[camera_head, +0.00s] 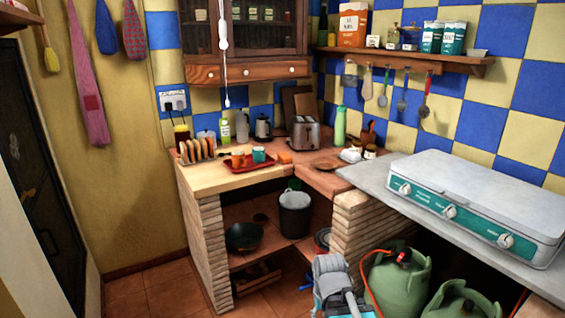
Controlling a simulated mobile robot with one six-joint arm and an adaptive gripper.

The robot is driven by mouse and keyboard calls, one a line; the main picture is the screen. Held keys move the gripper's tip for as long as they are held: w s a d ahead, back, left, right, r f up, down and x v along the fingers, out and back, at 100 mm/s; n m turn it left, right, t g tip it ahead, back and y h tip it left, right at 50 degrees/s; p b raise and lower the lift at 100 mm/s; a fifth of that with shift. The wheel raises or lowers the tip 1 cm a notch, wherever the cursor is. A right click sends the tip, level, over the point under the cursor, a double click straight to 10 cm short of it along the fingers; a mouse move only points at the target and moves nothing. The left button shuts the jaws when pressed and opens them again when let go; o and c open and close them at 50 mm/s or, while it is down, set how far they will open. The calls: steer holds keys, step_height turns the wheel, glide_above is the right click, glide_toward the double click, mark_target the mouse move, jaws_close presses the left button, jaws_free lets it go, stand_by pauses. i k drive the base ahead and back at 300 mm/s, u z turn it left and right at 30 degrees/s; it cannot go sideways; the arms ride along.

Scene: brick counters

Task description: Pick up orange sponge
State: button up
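A small orange block (284,157), which looks like the orange sponge, lies on the counter (222,179) near the inner corner. It is just right of the red tray (247,167) and in front of the toaster (303,133). It is small in the picture, so its details are unclear. Part of my arm, grey with blue, shows at the bottom centre, low in front of the counters and well apart from the block. My gripper cannot be made out in this view.
The tray holds a teal cup (259,154) and an orange cup (238,159). A toast rack (196,150) stands left, a green bottle (340,126) right. A stove (476,206) covers the right counter. Green gas bottles (399,280) stand below. Floor is free at lower left.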

mark_target(284, 158)
steer(key=z, duration=0.35)
steer(key=i, duration=1)
steer(key=u, duration=0.05)
